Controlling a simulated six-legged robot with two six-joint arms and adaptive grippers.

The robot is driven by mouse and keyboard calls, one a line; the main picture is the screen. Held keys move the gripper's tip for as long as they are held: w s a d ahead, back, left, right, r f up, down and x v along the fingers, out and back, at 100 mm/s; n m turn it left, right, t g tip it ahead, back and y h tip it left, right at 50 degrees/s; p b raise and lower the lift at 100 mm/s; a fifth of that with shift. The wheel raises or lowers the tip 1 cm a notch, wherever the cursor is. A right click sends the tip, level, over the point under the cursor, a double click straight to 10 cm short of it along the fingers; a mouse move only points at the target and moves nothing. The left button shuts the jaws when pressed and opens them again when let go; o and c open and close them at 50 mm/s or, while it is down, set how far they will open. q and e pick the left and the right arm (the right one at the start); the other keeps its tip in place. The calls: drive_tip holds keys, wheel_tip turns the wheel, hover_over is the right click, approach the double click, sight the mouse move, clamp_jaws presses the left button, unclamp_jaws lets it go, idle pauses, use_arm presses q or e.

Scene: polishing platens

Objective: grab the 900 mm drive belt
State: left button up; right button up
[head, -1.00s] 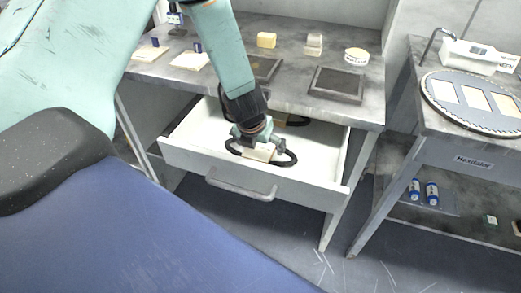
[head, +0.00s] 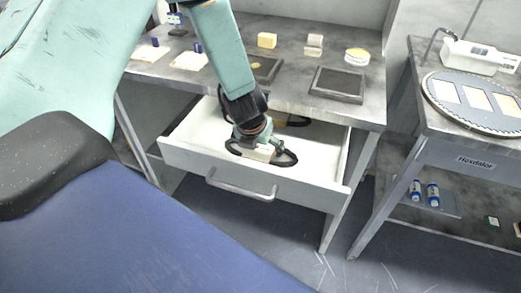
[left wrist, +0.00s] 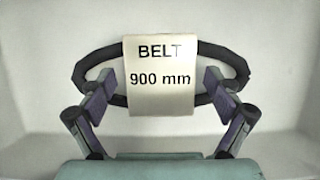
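The 900 mm drive belt is a black loop with a cream label reading "BELT 900 mm" (left wrist: 162,82). It lies in the open white drawer (head: 325,163), near the drawer's front, and in the head view the belt (head: 284,159) shows partly under my gripper. My left gripper (head: 254,146) reaches down into the drawer over it. In the left wrist view the two fingers (left wrist: 162,90) stand apart, one on each side of the label, with small gaps to it. The belt's ends stick out past the fingers. My right gripper is not in view.
Another dark loop with a tan label (head: 297,121) lies farther back in the drawer, partly hidden by my arm. The bench above holds a dark plate (head: 338,84) and small blocks. A second table (head: 415,125) stands at the right.

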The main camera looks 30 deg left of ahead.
use_arm(q)
drive_tip(key=c, duration=1.1)
drive_tip(key=shift+r, duration=0.15)
